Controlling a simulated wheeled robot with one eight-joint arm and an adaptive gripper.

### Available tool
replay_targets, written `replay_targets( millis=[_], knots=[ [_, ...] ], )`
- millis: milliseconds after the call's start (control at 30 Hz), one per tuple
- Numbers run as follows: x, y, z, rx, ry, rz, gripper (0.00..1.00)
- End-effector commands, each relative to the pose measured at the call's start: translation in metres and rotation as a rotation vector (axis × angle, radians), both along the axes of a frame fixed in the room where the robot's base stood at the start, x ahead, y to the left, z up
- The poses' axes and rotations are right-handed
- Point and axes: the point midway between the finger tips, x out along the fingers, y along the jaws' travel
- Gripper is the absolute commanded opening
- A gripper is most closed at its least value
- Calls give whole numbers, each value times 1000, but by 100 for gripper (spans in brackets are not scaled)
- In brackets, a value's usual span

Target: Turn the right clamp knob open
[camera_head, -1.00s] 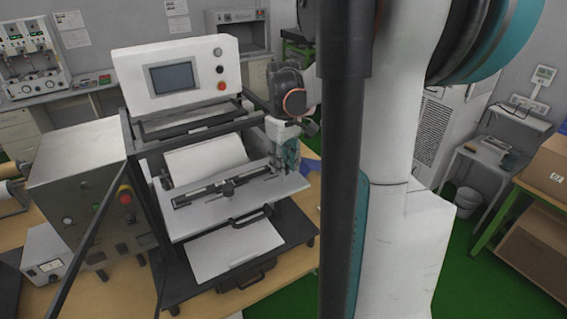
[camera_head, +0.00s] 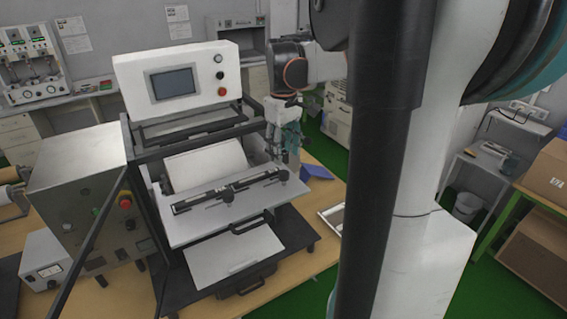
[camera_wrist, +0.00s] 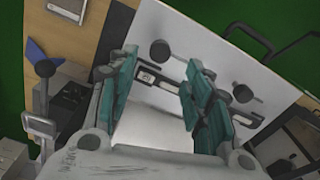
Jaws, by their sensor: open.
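The right clamp knob (camera_head: 284,175) is a small dark knob at the right end of the clamp bar (camera_head: 210,195) on the machine's front plate. In the wrist view the right knob (camera_wrist: 161,50) shows beyond and between my fingertips, as a black disc on a stem. A second knob (camera_head: 228,197) sits further left along the bar; it also shows in the wrist view (camera_wrist: 243,93). My gripper (camera_head: 277,156) is above and behind the bar's right end, pointing down. In the wrist view its teal fingers (camera_wrist: 160,75) are spread apart with nothing held between them.
A black handle (camera_head: 250,224) and a lower white plate (camera_head: 235,258) are in front of the bar. The machine's frame and screen housing (camera_head: 178,78) stand close to my gripper. A blue object (camera_head: 315,172) lies on the wooden table to the right.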

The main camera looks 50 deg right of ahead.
Motion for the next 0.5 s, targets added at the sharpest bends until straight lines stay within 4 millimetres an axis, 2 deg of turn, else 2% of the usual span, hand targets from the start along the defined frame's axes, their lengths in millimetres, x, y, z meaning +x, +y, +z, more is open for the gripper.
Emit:
replay_targets(
  millis=[100,200,333,500],
  knots=[
    [0,0,23,0,0,0,46],
    [0,0,37,0,0,0,46],
    [0,0,49,0,0,0,46],
    [0,0,54,0,0,0,46]
  ],
)
